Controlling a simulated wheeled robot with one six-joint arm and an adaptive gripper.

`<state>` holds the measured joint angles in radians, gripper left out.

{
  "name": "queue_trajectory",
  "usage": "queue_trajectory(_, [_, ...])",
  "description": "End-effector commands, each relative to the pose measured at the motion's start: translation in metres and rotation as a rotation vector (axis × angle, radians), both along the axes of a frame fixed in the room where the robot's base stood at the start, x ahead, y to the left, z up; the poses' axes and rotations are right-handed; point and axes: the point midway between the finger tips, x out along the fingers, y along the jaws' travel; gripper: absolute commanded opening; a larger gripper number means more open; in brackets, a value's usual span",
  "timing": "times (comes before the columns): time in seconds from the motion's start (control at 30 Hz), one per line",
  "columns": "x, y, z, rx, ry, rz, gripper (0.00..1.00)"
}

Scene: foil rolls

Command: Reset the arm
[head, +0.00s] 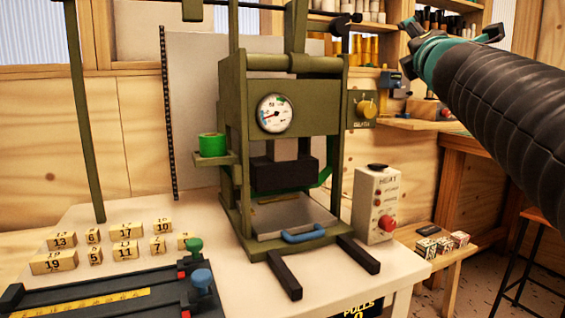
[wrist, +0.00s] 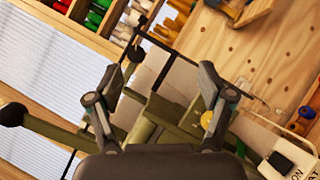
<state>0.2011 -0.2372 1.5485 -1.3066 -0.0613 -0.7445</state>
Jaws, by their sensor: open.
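My gripper (head: 432,38) is at the upper right of the head view, at the end of my black-sleeved arm, raised in the air to the right of the green press (head: 281,102). In the wrist view my gripper (wrist: 155,88) has its two fingers spread apart with nothing between them. Behind the fingers, the top of the green press (wrist: 160,112) shows, apart from them as far as I can tell.
A white heat control box (head: 376,203) stands right of the press on the table (head: 210,290). Several numbered wooden blocks (head: 125,231) and a ruler fixture (head: 90,303) are at left. Shelves of rolls (head: 370,48) are behind. A low side bench (head: 455,262) holds small blocks.

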Motion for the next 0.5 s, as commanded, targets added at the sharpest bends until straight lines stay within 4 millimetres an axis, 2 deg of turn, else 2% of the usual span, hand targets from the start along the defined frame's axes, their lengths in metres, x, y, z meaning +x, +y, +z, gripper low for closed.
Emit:
queue_trajectory(0.17, [-0.002, -0.031, -0.062, 0.377, 0.062, -0.074, 0.80])
queue_trajectory(0.27, [-0.012, -0.045, -0.117, 0.650, 0.110, -0.143, 0.80])
queue_trajectory(0.33, [-0.024, -0.051, -0.160, 0.848, 0.147, -0.201, 0.80])
queue_trajectory(0.5, [-0.066, -0.044, -0.263, 1.262, 0.243, -0.362, 0.80])
